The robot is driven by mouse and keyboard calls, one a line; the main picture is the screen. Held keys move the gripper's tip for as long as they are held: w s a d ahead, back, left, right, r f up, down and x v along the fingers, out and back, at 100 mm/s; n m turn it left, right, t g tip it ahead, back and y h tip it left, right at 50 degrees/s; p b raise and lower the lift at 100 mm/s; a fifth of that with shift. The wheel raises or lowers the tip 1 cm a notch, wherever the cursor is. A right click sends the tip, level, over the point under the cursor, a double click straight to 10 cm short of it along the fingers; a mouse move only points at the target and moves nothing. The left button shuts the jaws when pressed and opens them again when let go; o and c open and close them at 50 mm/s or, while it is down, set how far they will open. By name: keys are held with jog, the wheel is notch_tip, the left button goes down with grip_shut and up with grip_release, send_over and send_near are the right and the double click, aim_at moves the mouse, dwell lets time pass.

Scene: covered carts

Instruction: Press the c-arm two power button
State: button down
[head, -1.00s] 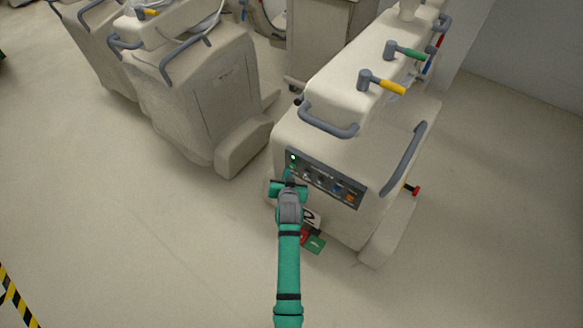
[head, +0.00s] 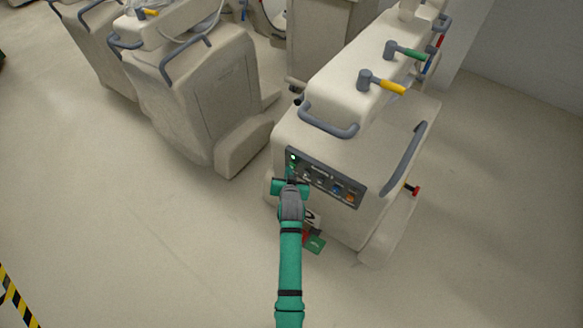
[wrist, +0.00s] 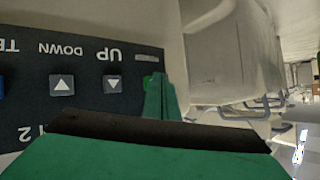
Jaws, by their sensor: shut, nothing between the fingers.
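The c-arm two cart (head: 335,215) is a cream, covered unit with a number plate (head: 312,218) reading 2, partly behind my arm. Its dark control panel (head: 327,180) has a row of buttons and a lit green lamp (head: 293,157) at its left end. In the wrist view the panel (wrist: 85,100) appears upside down, with the labels UP and DOWN readable. A green button (wrist: 150,81) at the panel's end is partly hidden by my fingertips. My gripper (head: 290,173) is shut and empty, right at that button; I cannot tell whether it touches. It also shows in the wrist view (wrist: 160,95).
Grey handles (head: 328,120) and coloured levers (head: 383,82) stick out above the panel. A red knob (head: 414,190) projects from the right side. Another covered cart (head: 200,95) stands to the left.

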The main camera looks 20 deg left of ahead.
jog(key=shift+w, duration=0.15)
jog(key=shift+s+a, duration=0.2)
jog(key=shift+s, duration=0.45)
jog(key=shift+s, duration=0.1)
jog(key=s, duration=0.1)
jog(key=s+a, duration=0.1)
jog(key=s, duration=0.1)
jog(key=s+a, duration=0.1)
jog(key=s, duration=0.1)
jog(key=shift+s, duration=0.2)
dwell(0.4)
jog(key=shift+s, duration=0.1)
dwell(0.3)
